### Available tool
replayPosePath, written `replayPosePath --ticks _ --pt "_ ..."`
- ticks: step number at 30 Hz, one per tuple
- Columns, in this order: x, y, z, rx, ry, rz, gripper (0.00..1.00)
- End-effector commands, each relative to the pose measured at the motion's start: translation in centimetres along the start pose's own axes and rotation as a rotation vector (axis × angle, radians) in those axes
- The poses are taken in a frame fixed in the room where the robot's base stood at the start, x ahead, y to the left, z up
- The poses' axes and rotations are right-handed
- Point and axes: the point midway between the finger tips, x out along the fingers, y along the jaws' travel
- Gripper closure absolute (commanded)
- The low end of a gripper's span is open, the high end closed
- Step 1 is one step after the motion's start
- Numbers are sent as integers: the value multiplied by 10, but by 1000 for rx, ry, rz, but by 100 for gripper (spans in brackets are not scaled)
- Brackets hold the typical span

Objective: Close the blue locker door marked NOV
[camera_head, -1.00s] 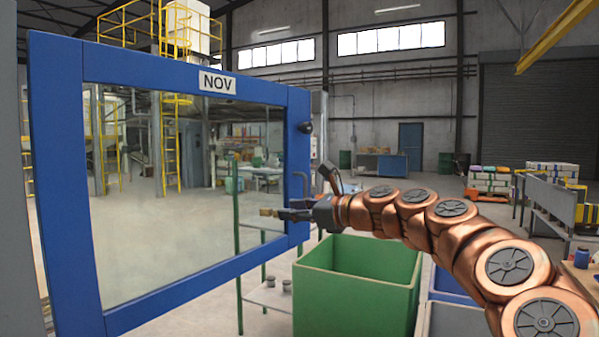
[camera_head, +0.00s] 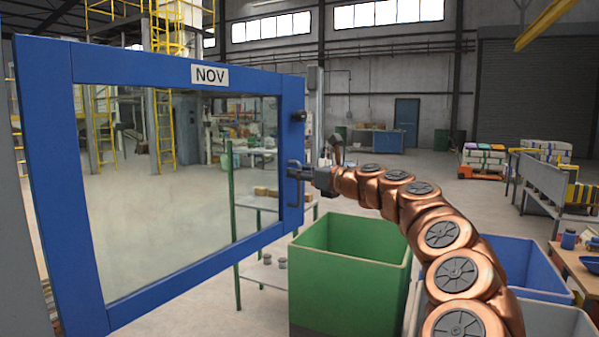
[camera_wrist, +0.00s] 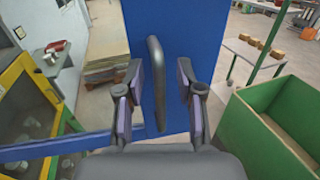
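The blue locker door (camera_head: 289,140) has a large glass pane and a white NOV label (camera_head: 210,75) on its top rail. It stands open, swung out from its hinge side at the left. A dark bar handle (camera_head: 293,192) is on its right stile. My gripper (camera_head: 298,171) is at that handle, reaching in from the right. In the wrist view the fingers of my gripper (camera_wrist: 160,98) are apart, one on each side of the upright handle (camera_wrist: 155,75). Gaps show between handle and fingers. The blue stile (camera_wrist: 180,30) is just behind.
A green open bin (camera_head: 345,295) stands below my arm, right of the door. A green-posted shelf (camera_head: 234,215) with small boxes is behind the door. A dark round knob (camera_head: 298,116) sits above the handle.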

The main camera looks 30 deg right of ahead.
Motion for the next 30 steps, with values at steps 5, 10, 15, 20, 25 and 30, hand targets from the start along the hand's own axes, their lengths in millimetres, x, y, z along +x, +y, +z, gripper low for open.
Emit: replayPosePath --ticks 5,10,15,20,25,30 --pt "5 0 0 0 0 1 63" --pt "5 1 0 0 1 1 63" --pt "5 1 -1 0 1 1 79" --pt "5 1 -1 0 1 1 95" --pt "5 1 -1 0 1 1 100" --pt "5 1 -1 0 1 1 100"
